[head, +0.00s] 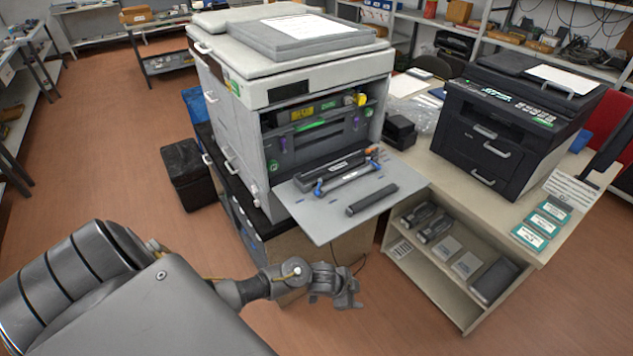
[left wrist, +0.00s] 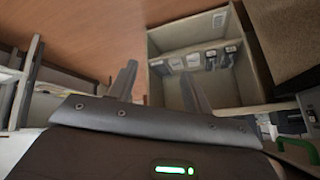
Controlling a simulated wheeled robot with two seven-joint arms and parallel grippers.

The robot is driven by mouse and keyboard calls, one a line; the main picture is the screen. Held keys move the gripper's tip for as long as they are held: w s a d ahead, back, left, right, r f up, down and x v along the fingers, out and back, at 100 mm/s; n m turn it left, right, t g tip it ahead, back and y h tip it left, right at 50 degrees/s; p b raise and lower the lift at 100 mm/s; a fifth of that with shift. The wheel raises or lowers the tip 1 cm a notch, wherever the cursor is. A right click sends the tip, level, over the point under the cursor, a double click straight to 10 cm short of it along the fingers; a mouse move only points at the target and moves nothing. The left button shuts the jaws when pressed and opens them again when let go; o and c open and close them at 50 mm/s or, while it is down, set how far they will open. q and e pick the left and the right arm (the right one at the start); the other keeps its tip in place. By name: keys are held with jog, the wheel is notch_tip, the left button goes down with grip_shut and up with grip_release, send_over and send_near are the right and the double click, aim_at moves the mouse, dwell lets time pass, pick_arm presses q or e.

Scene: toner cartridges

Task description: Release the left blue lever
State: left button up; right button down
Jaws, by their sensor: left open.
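The white printer (head: 290,80) stands open at the front, with its grey front door (head: 315,218) folded down flat. A dark toner unit (head: 345,178) lies on the door near the opening. It has a small left blue lever (head: 318,188) and a blue lever (head: 375,164) at its right end. Whether the left lever is locked is too small to tell. My left gripper (head: 347,287) is below and in front of the door, apart from the lever. In the left wrist view its two fingers (left wrist: 160,88) are spread with nothing between them. My right gripper is not in view.
A black cartridge bar (head: 371,199) lies on the door in front of the unit. A dark printer (head: 510,130) stands on the bench at right, above a shelf (head: 440,262) with several cartridges. Floor around my left gripper is clear.

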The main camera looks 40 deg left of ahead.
pick_arm(q)
jog(key=w+d+r+m+t+p, duration=0.1)
jog(key=w+r+m, duration=0.15)
jog(key=r, duration=0.75)
jog(key=w+r+m+p, duration=0.15)
jog(key=r+m, duration=0.25)
jog(key=r, duration=0.7)
jog(key=w+a+r+m, duration=0.1)
jog(key=a, duration=0.3)
jog(key=w+a+r+y, duration=0.1)
jog(key=w+a+r, duration=0.1)
jog(key=a, duration=0.2)
jog(key=w+a+r+m+g, duration=0.1)
jog(key=a+r, duration=0.1)
jog(key=a, duration=0.2)
jog(key=shift+w+a+r+m+y+b, duration=0.15)
jog(key=shift+w+a+m+y+b, duration=0.15)
jog(key=shift+w+a+m+y, duration=0.1)
jog(key=n+g+y, duration=0.1)
jog(key=g+y, duration=0.1)
send_near(317, 190)
jog(key=x, duration=0.8)
jog(key=shift+w+f+p, duration=0.15)
jog(key=shift+f+p, duration=0.1)
jog(key=shift+p, duration=0.15)
jog(key=shift+c, duration=0.3)
